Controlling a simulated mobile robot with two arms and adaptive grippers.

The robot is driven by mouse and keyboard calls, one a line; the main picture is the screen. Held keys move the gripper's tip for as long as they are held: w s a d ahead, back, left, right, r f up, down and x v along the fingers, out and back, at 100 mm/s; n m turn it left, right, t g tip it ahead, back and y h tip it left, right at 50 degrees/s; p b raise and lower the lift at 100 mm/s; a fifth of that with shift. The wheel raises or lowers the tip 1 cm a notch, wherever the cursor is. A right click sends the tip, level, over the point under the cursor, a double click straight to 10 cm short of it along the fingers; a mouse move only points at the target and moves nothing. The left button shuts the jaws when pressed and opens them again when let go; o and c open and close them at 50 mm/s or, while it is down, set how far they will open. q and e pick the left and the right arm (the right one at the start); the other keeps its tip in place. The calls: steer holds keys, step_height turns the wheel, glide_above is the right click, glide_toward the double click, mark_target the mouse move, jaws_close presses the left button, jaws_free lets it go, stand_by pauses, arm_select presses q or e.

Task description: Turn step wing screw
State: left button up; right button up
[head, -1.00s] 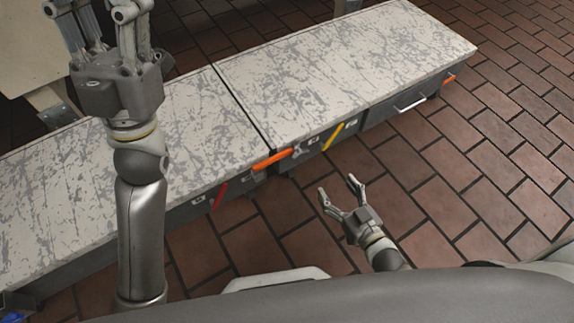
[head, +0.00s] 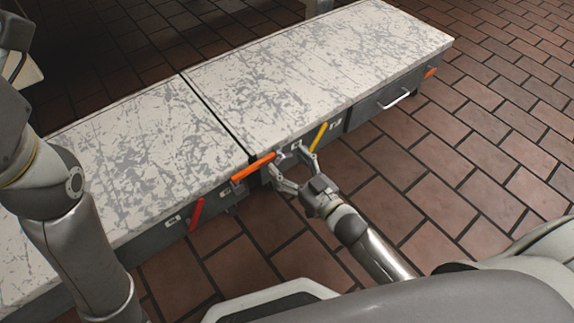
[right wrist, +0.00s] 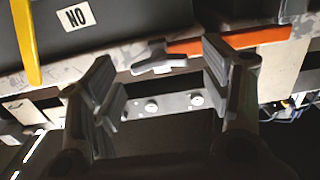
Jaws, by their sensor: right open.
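A grey wing screw (right wrist: 158,60) is on the front of the bench in the right wrist view, beside an orange handle (right wrist: 230,40). My right gripper (head: 286,163) is open at the bench front, near the orange handle (head: 253,167) in the head view. In the right wrist view its two fingers (right wrist: 163,85) stand on either side of the wing screw with nothing clasped between them. In the head view the fingers partly cover the screw area. My left arm is at the left edge, and its gripper fingers are out of the picture.
The long bench with a scratched top (head: 320,65) runs across the view. Its front carries a red handle (head: 197,214), a yellow handle (head: 319,137) and a drawer pull (head: 395,99). A plate with two screws (right wrist: 170,105) lies below the wing screw. The brick floor (head: 440,190) is clear.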

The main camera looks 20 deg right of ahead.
steer(key=shift+w+a, duration=0.15)
steer(key=shift+w, duration=0.4)
steer(key=c, duration=1)
steer(key=shift+c, duration=0.2)
